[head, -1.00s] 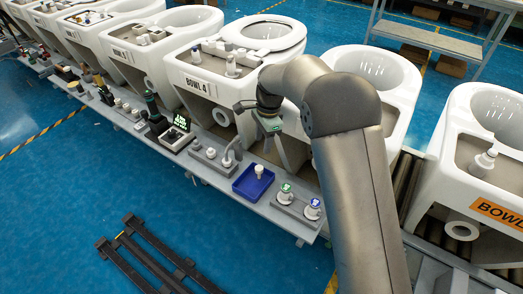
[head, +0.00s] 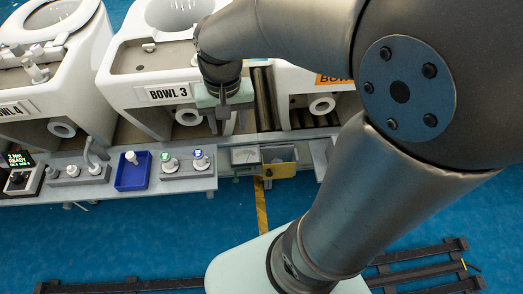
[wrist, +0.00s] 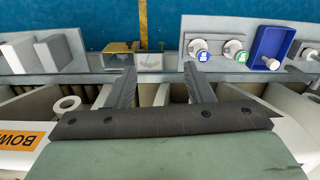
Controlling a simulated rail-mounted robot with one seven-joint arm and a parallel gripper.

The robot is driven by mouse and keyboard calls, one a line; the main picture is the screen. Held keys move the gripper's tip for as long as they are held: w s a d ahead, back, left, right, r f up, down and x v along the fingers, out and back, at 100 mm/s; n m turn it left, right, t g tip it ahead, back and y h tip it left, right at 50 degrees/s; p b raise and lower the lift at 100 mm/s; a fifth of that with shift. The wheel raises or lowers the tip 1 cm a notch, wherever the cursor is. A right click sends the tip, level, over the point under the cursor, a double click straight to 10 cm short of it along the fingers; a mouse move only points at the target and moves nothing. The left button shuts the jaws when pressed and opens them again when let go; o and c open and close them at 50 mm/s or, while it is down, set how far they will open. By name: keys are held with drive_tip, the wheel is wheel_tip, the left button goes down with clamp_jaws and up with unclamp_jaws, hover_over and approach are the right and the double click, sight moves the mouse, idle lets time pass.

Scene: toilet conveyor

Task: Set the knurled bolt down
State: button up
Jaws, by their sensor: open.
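My gripper (head: 226,122) is in front of the bowl labelled BOWL 3, to the right of the parts shelf's blue tray. In the wrist view its two fingers (wrist: 159,70) are spread, with nothing between them. A small white bolt-like piece (head: 131,157) stands in the blue tray (head: 131,184), apart from my gripper. The piece (wrist: 271,63) and the tray (wrist: 270,38) also show at the right of the wrist view. I cannot make out knurling, so I cannot tell whether this piece is the knurled bolt.
A grey block with green-topped (head: 169,163) and blue-topped (head: 200,160) white pieces stands right of the tray. Further right are a gauge panel (head: 245,155) and a yellow-fronted box (head: 279,166). The bowl (head: 150,60) stands close behind my gripper. Blue floor lies in front.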

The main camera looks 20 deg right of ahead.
drive_tip(key=s+d+f+n, duration=0.2)
drive_tip(key=s+d, duration=0.2)
drive_tip(key=s, duration=0.5)
drive_tip(key=shift+s+f+n, duration=0.15)
drive_tip(key=shift+s+n, duration=0.15)
drive_tip(key=shift+s, duration=0.1)
